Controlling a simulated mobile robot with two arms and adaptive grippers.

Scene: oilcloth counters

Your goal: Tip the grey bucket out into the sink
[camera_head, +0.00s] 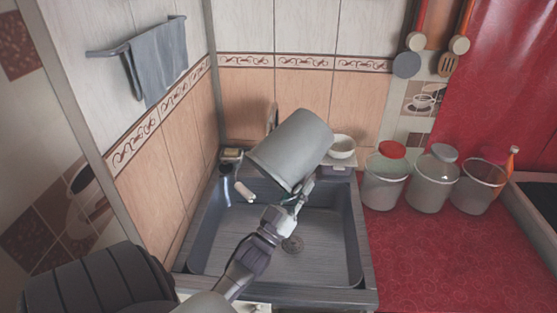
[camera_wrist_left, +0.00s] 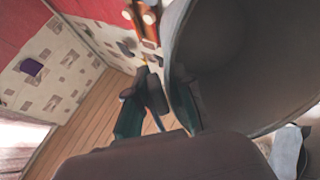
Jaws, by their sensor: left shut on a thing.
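The grey bucket (camera_head: 290,148) is held in the air over the back of the sink (camera_head: 355,235), tilted well over onto its side. Its rim end points down and to the left; its inside is hidden in the head view. My left gripper (camera_head: 301,196) is shut on the bucket near its rim, at the lower side. The left wrist view shows the bucket's dark inside (camera_wrist_left: 245,60) filling the right, beside the gripper fingers (camera_wrist_left: 148,103). I see nothing falling from it. The basin floor is bare around the drain (camera_head: 292,244). My right gripper is not in view.
A white bowl (camera_head: 342,147) stands behind the sink, close to the bucket. Several lidded jars, one of them here (camera_head: 433,180), line the red counter (camera_head: 440,260) to the right. A sponge (camera_head: 231,154) lies at the back left corner. A grey towel (camera_head: 157,60) hangs on the left wall.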

